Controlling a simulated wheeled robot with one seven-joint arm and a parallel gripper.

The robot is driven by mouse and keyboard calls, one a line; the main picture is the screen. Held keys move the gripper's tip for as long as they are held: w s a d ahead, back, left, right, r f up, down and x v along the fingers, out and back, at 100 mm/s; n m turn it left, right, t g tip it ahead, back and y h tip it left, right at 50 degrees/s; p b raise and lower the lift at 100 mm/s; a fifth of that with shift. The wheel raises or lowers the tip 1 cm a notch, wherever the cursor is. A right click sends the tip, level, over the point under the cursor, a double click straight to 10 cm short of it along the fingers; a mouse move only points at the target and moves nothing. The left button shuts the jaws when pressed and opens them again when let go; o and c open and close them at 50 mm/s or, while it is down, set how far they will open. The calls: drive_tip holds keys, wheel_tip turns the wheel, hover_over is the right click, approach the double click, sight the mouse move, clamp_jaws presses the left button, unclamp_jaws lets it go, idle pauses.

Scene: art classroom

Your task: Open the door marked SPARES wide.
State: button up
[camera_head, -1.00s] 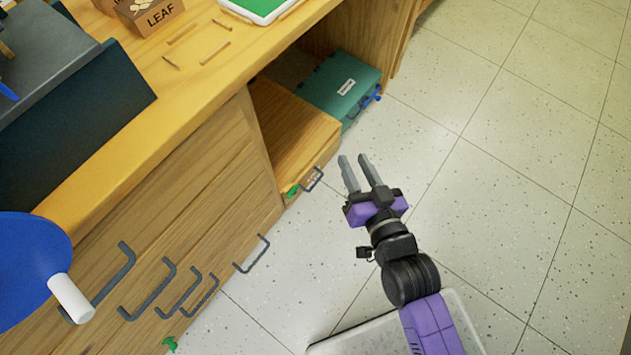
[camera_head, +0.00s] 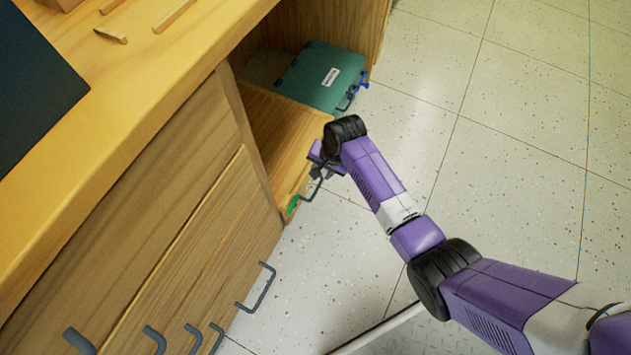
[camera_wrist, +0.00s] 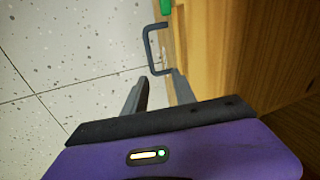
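A wooden front with a dark bar handle (camera_head: 314,187) is at the lower end of the cabinet's open bay. The handle also shows in the wrist view (camera_wrist: 151,50), close ahead of my fingers. A teal panel (camera_head: 322,78) with a small white label lies beyond it, with its own dark handle and a blue piece at its edge. I cannot read the label, and no SPARES marking is legible. My gripper (camera_wrist: 158,88) is open, its fingers apart and the handle's near end about between their tips. In the head view my arm mostly hides the gripper.
A green piece (camera_head: 293,204) sits beside the near handle. The wooden cabinet (camera_head: 185,190) fills the left, with several dark handles sticking out, including one near the floor (camera_head: 262,290). Speckled floor tiles (camera_head: 530,110) lie clear to the right.

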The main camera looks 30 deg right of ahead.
sight(318, 186)
drive_tip(key=shift+m+g, duration=0.4)
drive_tip(key=f+b, duration=0.1)
drive_tip(key=f, duration=0.1)
drive_tip(key=f+b, duration=0.2)
drive_tip(key=f, duration=0.1)
drive_tip(key=a+f+b, duration=0.1)
drive_tip(key=f+b, duration=0.1)
drive_tip(key=f, duration=0.1)
drive_tip(key=shift+s, duration=0.2)
clamp_jaws()
idle(1.0)
